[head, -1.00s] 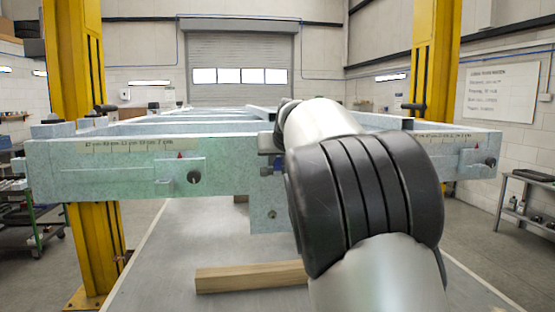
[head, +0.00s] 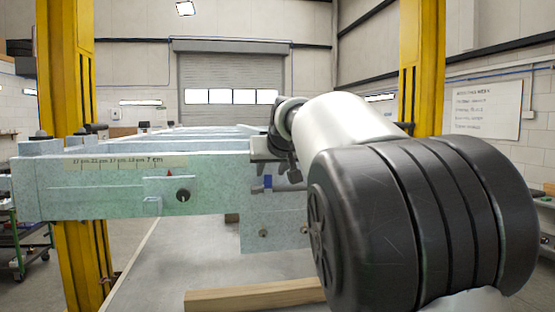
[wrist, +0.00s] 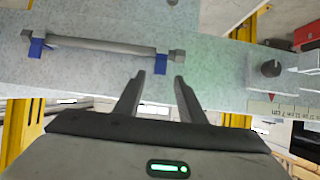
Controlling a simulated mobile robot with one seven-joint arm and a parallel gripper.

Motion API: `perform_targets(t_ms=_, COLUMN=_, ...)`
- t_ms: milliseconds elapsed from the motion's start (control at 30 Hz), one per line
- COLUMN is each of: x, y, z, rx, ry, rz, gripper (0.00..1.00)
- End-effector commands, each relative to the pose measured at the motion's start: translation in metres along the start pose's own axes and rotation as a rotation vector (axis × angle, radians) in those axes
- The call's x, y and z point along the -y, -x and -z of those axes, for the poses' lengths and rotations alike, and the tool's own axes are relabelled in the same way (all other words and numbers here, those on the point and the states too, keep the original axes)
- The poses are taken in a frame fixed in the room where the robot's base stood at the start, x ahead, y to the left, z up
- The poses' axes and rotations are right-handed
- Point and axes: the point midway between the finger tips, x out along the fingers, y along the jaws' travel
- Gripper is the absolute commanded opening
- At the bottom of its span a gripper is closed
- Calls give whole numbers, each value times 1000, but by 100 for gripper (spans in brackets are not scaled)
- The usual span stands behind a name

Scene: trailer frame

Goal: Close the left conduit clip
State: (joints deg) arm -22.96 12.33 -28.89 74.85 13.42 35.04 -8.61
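A grey conduit (wrist: 100,44) runs across the pale green beam in the wrist view, which is upside down relative to the head view. A blue clip (wrist: 160,64) is at its right end in that view; it appears to be the left clip in the head view (head: 267,182). A second blue clip (wrist: 36,47) is at the conduit's other end. I cannot tell how far either clip is closed. My gripper (wrist: 160,78) is open and empty. Its fingertips are apart, close to the nearer clip, which shows between them; contact cannot be told.
The beam (head: 100,205) carries a black knob (head: 183,195) and a ruler strip (head: 125,163). A wooden block (head: 250,295) lies on the grey table below. Yellow posts (head: 70,100) stand at both sides. My arm hides the beam's right part in the head view.

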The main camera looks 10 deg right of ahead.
Motion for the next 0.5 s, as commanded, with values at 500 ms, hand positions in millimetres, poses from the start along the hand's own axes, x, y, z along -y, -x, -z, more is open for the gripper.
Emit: perform_targets(t_ms=500, x=0, y=102, z=-1, rx=0, ry=-1, rz=1, gripper=37)
